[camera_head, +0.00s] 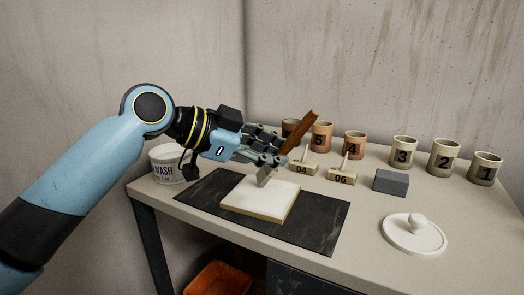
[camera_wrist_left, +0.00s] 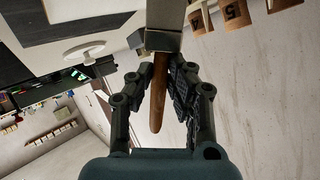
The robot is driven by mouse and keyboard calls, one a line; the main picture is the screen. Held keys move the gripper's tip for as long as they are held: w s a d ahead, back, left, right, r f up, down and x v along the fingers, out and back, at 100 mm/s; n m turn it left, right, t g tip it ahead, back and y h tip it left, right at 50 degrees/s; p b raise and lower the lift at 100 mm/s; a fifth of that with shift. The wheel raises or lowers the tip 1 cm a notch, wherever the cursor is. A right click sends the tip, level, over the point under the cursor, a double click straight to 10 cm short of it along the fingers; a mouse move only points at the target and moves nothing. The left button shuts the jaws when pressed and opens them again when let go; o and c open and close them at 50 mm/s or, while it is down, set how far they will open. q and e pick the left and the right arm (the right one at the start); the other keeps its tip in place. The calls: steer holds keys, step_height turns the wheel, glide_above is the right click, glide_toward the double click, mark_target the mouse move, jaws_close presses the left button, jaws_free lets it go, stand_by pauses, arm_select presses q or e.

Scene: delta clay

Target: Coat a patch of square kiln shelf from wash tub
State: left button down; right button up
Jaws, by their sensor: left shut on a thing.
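The square kiln shelf (camera_head: 258,198) is a pale slab lying flat on a dark mat (camera_head: 325,212) on the table. The wash tub (camera_head: 167,164) is a white tub marked WASH at the table's left end, partly hidden behind my left arm. My left gripper (camera_head: 280,158) is shut on a brush with a brown wooden handle (camera_head: 300,131). The brush head (camera_head: 265,176) points down over the shelf's back edge; I cannot tell whether it touches. In the left wrist view the brush handle (camera_wrist_left: 156,108) lies between the fingers. My right gripper is not in view.
Numbered cups stand along the back, such as cup 3 (camera_head: 403,152) and cup 1 (camera_head: 485,169). Stamps 04 (camera_head: 303,171) and 06 (camera_head: 342,178) stand behind the mat. A grey block (camera_head: 391,182) and a white lid (camera_head: 414,236) are at the right. An orange bin (camera_head: 219,279) is below the table.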

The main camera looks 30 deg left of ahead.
arm_select(q)
steer(key=shift+w+d, duration=0.1)
steer(key=shift+d, duration=1.9)
steer(key=shift+w+d+p, duration=0.15)
steer(key=shift+d+p, duration=0.3)
steer(key=shift+d, duration=1.45)
steer(key=shift+s+p, duration=0.35)
steer(key=shift+s, duration=0.25)
steer(key=shift+s+a+f, duration=0.1)
steer(key=shift+s, duration=0.05)
steer(key=shift+a+f, duration=0.1)
steer(key=shift+a, duration=1.05)
steer(key=shift+s+a, duration=0.15)
steer(key=shift+a, duration=2.45)
steer(key=shift+s+a, duration=0.1)
steer(key=shift+a, duration=1.25)
steer(key=shift+w+a, duration=0.1)
steer(key=shift+w, duration=0.15)
